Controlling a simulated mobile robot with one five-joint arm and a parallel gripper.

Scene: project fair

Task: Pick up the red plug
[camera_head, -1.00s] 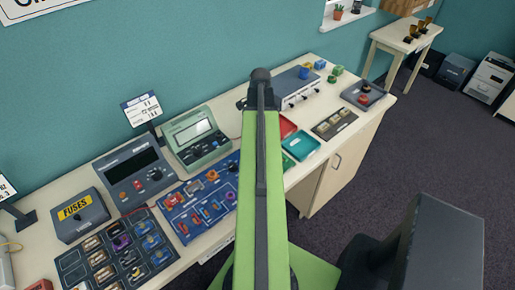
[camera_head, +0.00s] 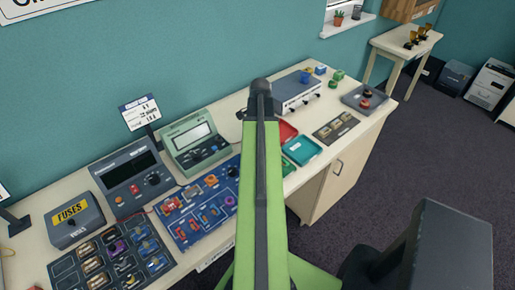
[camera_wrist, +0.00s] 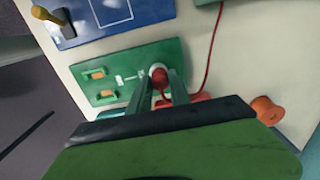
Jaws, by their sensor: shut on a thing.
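In the wrist view, the red plug (camera_wrist: 160,87) sits between the two green fingers of my gripper (camera_wrist: 163,88), which are shut on it. The plug is at a pale round socket (camera_wrist: 157,70) on a green board (camera_wrist: 125,75). I cannot tell whether it is still seated there. A red cable (camera_wrist: 210,55) runs down from the top and curves in near the fingers. In the head view, my green arm covers the middle of the bench, and the gripper and plug are hidden.
A blue board with a yellow-handled lever (camera_wrist: 45,15) and an orange round piece (camera_wrist: 267,110) are near the gripper. On the bench (camera_head: 335,165) stand a fuse box (camera_head: 72,220), a green meter (camera_head: 192,143), a teal tray (camera_head: 302,150) and a grey box with red buttons (camera_head: 366,98).

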